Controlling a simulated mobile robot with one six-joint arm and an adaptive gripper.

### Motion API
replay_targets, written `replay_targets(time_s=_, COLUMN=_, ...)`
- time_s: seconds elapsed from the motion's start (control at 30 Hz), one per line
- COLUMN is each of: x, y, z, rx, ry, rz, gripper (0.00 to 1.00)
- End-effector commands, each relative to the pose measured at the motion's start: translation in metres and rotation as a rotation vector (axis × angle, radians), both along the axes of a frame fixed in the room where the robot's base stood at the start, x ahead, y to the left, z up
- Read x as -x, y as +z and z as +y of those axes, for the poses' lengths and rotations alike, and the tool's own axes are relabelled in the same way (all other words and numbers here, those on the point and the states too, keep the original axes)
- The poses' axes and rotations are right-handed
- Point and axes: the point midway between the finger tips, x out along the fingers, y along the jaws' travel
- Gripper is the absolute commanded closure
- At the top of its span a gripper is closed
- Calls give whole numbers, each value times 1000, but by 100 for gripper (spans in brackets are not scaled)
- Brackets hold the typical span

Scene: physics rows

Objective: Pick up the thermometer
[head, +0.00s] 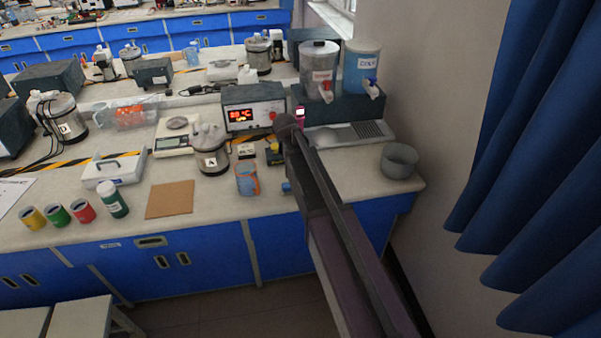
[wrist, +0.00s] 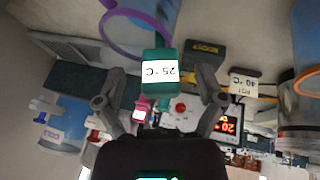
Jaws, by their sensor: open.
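A teal device (wrist: 161,91) with a white face reading 25 °C, which looks like the thermometer, shows in the wrist view. It appears between the two fingers of my gripper (wrist: 159,85). The fingers are apart, one on each side; I cannot tell whether they touch it. A purple loop (wrist: 120,40) shows beside the device. In the head view my gripper (head: 288,124) is over the right part of the bench, and the arm hides the teal device there. A smaller pink item (head: 299,113) with a white face stands farther back.
A brown board (head: 170,199) lies left.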

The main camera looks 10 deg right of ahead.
Motion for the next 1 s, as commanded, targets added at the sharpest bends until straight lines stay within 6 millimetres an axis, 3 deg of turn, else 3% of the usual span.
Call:
replay_targets(time_s=0.3, x=-9, y=-24, z=-6, rx=0, ry=-1, rz=0, gripper=11)
replay_targets(time_s=1.0, x=-10, y=-25, z=-8, rx=1, ry=-1, rz=0, gripper=11)
